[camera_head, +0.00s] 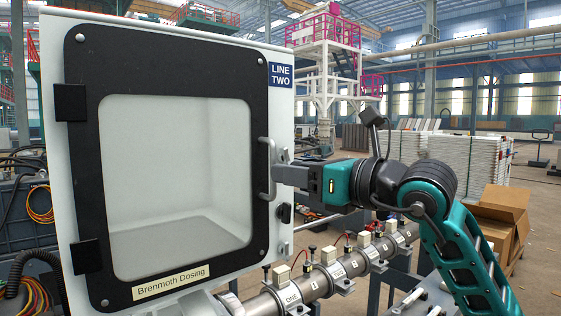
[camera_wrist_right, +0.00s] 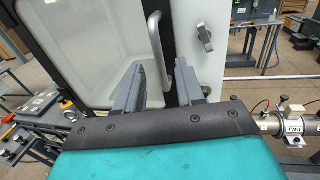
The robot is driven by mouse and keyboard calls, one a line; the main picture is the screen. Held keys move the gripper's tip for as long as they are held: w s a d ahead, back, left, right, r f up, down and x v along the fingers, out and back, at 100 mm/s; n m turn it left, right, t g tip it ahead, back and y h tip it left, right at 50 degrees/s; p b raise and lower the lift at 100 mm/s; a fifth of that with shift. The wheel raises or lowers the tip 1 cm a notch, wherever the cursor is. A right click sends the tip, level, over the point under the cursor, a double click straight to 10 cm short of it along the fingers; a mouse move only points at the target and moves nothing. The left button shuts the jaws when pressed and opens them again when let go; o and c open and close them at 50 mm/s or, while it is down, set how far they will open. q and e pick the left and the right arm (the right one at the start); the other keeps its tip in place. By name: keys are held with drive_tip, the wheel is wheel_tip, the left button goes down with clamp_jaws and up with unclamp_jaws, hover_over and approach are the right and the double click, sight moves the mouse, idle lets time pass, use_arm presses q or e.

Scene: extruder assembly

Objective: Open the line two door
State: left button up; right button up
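The line two door (camera_head: 85,160) is a black-framed panel with a large window on a white cabinet. It looks shut, lying flat against the cabinet front, with black hinges on its left. A blue LINE TWO sign (camera_head: 280,75) is at the cabinet's upper right. The grey door handle (camera_head: 266,155) is an upright bar on the door's right edge; it also shows in the right wrist view (camera_wrist_right: 156,45). My right gripper (camera_head: 278,173) is at the handle. In the right wrist view its two fingers (camera_wrist_right: 158,85) are apart, with the handle between them and gaps showing. My left gripper is out of view.
A steel pipe line (camera_head: 345,265) with fittings runs below and right of the cabinet. A Brenmoth Dosing label (camera_head: 170,283) is on the door's bottom. A cardboard box (camera_head: 500,215) stands behind my right arm.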

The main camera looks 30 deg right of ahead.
drive_tip(key=shift+p+x, duration=0.35)
drive_tip(key=shift+x, duration=1.3)
drive_tip(key=shift+c, duration=0.3)
clamp_jaws()
